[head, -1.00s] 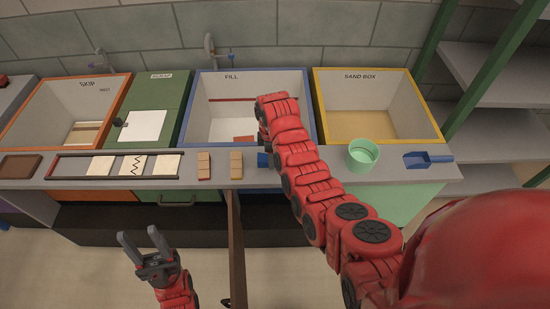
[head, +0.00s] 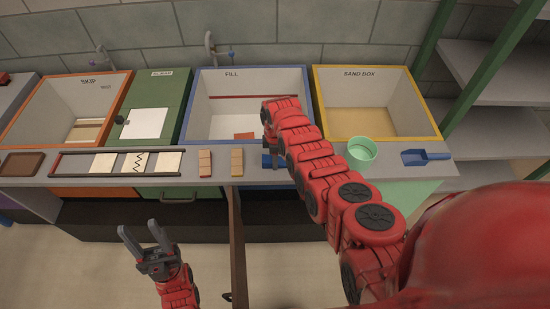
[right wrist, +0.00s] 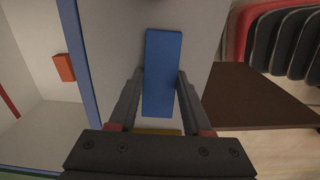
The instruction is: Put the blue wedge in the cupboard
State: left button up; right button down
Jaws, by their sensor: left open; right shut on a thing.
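The blue wedge (right wrist: 162,72) shows in the right wrist view as a long blue block between the two dark fingers of my right gripper (right wrist: 160,92), which is shut on it. In the head view a small part of the wedge (head: 267,161) shows at the counter's front edge, mostly hidden by my red right arm. I cannot tell whether it touches the counter. My left gripper (head: 141,230) is open and empty, low in front of the counter. A green cupboard front with a handle (head: 178,195) is below the counter; its door looks shut.
On the counter (head: 330,172) stand tan bricks (head: 237,162), a green cup (head: 362,152) and a blue scoop (head: 425,157). Behind are the orange skip (head: 30,105), the fill bin (head: 205,110) and the yellow-rimmed sand box (head: 425,115). Open shelves (head: 490,110) stand at right.

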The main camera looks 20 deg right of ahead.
jog(key=shift+f, duration=0.2)
jog(key=shift+c, duration=1.7)
grip_release()
jog(key=shift+r, duration=0.1)
jog(key=shift+r, duration=0.1)
